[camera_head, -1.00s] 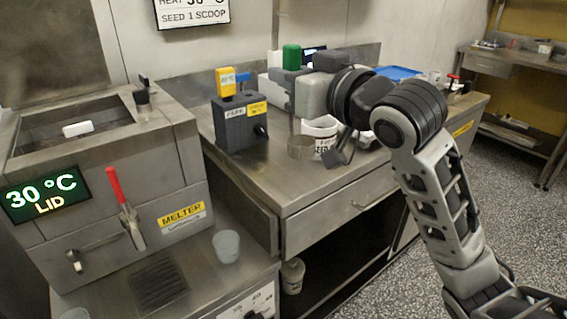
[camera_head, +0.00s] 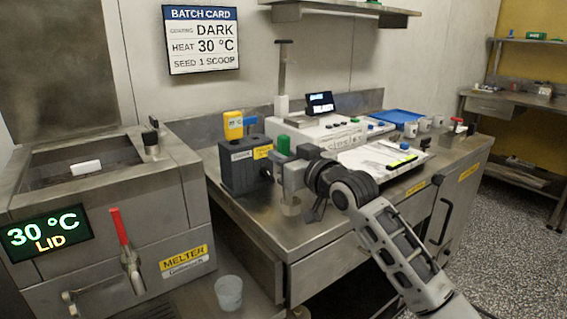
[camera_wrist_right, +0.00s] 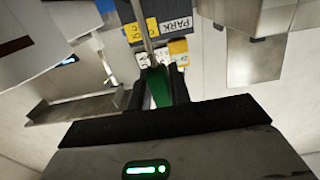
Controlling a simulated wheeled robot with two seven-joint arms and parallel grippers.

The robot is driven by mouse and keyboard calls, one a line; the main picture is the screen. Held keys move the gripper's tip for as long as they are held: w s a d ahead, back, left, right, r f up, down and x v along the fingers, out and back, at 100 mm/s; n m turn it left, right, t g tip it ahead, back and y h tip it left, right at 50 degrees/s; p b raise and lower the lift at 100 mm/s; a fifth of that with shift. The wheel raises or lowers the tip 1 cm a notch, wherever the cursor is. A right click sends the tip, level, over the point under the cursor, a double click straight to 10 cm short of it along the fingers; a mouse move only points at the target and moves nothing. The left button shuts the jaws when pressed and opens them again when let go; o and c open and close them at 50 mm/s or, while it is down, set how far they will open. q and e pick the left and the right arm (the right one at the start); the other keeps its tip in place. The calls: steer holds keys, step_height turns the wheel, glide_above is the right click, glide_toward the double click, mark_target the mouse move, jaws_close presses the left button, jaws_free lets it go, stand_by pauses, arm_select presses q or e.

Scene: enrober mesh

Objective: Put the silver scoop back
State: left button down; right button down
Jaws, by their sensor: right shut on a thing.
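The silver scoop has a green handle (camera_head: 283,145) that stands up above my right gripper (camera_head: 290,172). A greyish silver cup, apparently its bowl (camera_head: 291,207), hangs below the gripper over the counter. My right gripper is shut on the scoop. In the right wrist view the green handle (camera_wrist_right: 158,88) sits between the fingers, with a thin metal rod running from it. A dark grey block (camera_head: 240,176) stands on the counter just left of the gripper. The wrist view shows its PARK label (camera_wrist_right: 176,24). My left gripper is not in view.
A yellow-topped item (camera_head: 233,124) and a blue one stand at the block. The melter (camera_head: 170,215) is at left, with a red-handled lever and a translucent cup (camera_head: 229,292) nearby. A white machine (camera_head: 335,132) and a blue tray (camera_head: 397,116) lie behind my right arm.

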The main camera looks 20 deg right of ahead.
steer(key=shift+f, duration=0.75)
steer(key=c, duration=1.3)
jaws_free()
steer(key=shift+s+d, duration=0.1)
steer(key=shift+s, duration=0.15)
steer(key=v, duration=1.1)
steer(key=shift+s, duration=0.3)
